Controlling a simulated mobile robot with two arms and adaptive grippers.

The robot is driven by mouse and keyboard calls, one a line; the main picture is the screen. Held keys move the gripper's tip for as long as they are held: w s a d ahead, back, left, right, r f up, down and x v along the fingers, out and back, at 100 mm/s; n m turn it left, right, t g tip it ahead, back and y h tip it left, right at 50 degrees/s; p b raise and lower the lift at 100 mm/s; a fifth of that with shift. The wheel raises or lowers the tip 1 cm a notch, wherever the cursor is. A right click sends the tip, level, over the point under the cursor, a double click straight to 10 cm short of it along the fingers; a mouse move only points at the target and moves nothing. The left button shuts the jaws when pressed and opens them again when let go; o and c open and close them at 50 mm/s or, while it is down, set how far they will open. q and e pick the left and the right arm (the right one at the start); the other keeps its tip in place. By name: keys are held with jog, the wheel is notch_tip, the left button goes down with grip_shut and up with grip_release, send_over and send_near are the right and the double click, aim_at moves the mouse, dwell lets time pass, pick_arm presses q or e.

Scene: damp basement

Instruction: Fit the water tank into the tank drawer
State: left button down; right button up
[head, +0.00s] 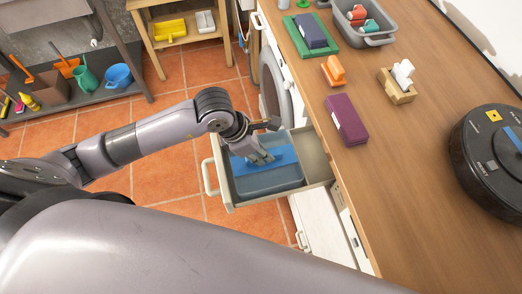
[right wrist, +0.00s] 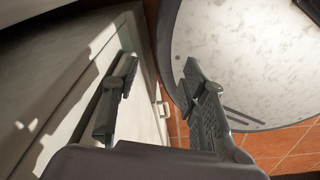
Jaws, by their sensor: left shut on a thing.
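The blue water tank (head: 270,183) sits in the pulled-out tank drawer (head: 219,170), on its left side. I cannot tell whether the tank rests fully on the drawer floor. A bare cream section of the drawer lies to the right of the tank. My right gripper (right wrist: 162,100) shows in the right wrist view, open and empty, with pale panels to its left.
The wooden counter (head: 420,190) runs along the right. On it are a purple box (head: 347,120), an orange object (head: 334,70), a wooden holder (head: 397,88), a grey bin (head: 379,40) and a black robot vacuum (head: 490,150). A washing machine door (head: 274,88) is behind the drawer.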

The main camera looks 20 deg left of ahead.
pick_arm(q)
jog(key=shift+f, duration=0.3)
jog(key=c, duration=1.5)
grip_release()
jog(key=shift+r, duration=0.15)
jog(key=b+v, duration=0.1)
jog(key=v, duration=1)
jog(key=shift+s+a+r, duration=0.15)
jog(key=shift+r, duration=0.2)
